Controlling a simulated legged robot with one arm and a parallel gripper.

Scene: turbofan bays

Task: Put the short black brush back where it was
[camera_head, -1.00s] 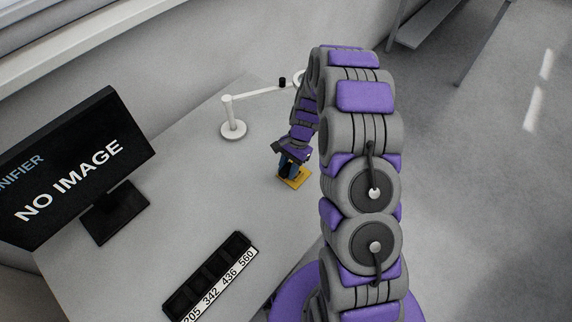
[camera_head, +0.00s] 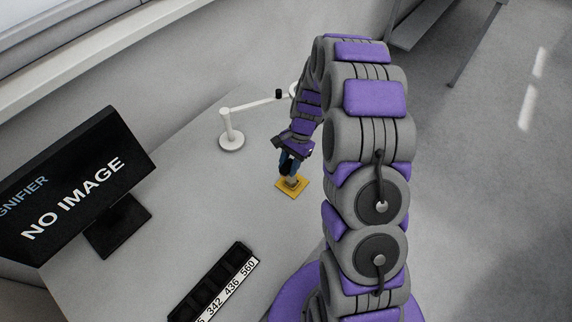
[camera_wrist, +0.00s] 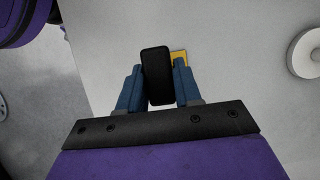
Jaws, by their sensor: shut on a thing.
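My gripper (camera_head: 288,168) reaches down over the table, just above a small yellow pad (camera_head: 301,187). In the wrist view my gripper (camera_wrist: 158,84) has its blue fingers on both sides of a black block-shaped thing, the short black brush (camera_wrist: 156,70), and is shut on it. The yellow pad (camera_wrist: 180,56) shows partly behind the brush in the wrist view. I cannot tell whether the brush touches the pad.
A black slotted rack (camera_head: 212,285) with a white number strip lies at the table's front. A monitor (camera_head: 75,190) reading "NO IMAGE" stands at the left. A white stand with an arm (camera_head: 231,140) is behind my gripper. The table (camera_head: 190,200) between them is clear.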

